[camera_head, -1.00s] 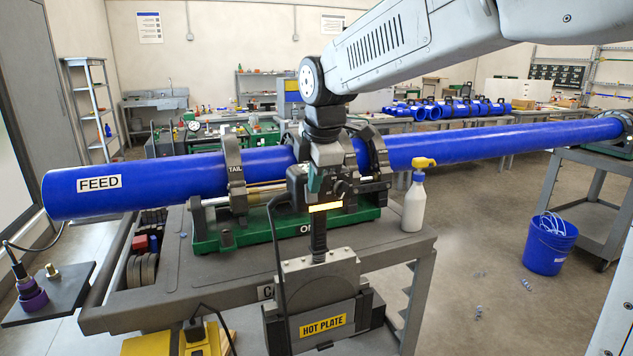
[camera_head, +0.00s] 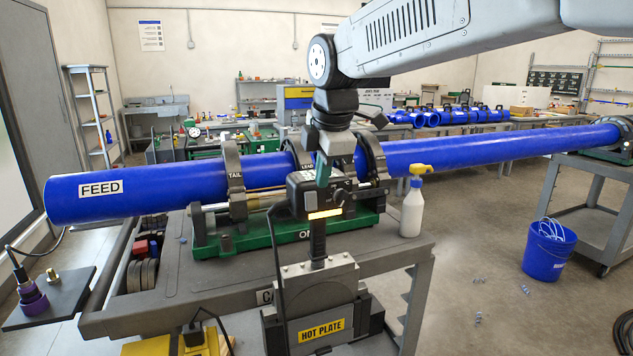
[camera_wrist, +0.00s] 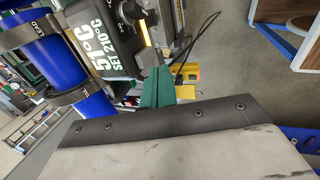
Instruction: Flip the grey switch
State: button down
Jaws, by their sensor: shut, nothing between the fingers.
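The hot plate's control box (camera_head: 303,195) stands on a handle above the hot plate unit (camera_head: 310,300) and has a glowing orange bar. A small dark knob-like part (camera_head: 338,197) is on its face; I cannot tell if this is the grey switch. In the wrist view the control box (camera_wrist: 103,38) reads 51°C, SET 210°C. My gripper (camera_head: 322,172) has green fingers, pointing down, close together and empty, in front of or over the box's upper part. In the wrist view, the gripper fingers (camera_wrist: 157,88) are beside the box; I cannot tell if they touch it.
A blue FEED pipe (camera_head: 140,190) runs behind the box through the clamps (camera_head: 234,190) on the green-based cart (camera_head: 210,240). A spray bottle (camera_head: 412,207) stands to the right on the cart. A blue bucket (camera_head: 550,248) is on the floor. Cables hang near the box.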

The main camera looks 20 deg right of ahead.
notch_tip(320, 180, up, 8)
jog(key=shift+s+a+f, duration=0.15)
jog(key=shift+s+a, duration=0.05)
jog(key=shift+s, duration=0.25)
jog(key=s+d+f+m, duration=0.3)
jog(key=s+f+m, duration=0.3)
jog(key=s, duration=0.3)
jog(key=s+d+f+m+g, duration=0.1)
jog(key=s+d+f+m, duration=0.2)
jog(key=s+f+m, duration=0.3)
jog(key=s+d+f+m+g, duration=0.1)
jog(key=s+d+f+m, duration=0.2)
jog(key=s+f+m, duration=0.4)
jog(key=s, duration=0.5)
jog(key=shift+s+f, duration=0.15)
jog(key=shift+s, duration=0.25)
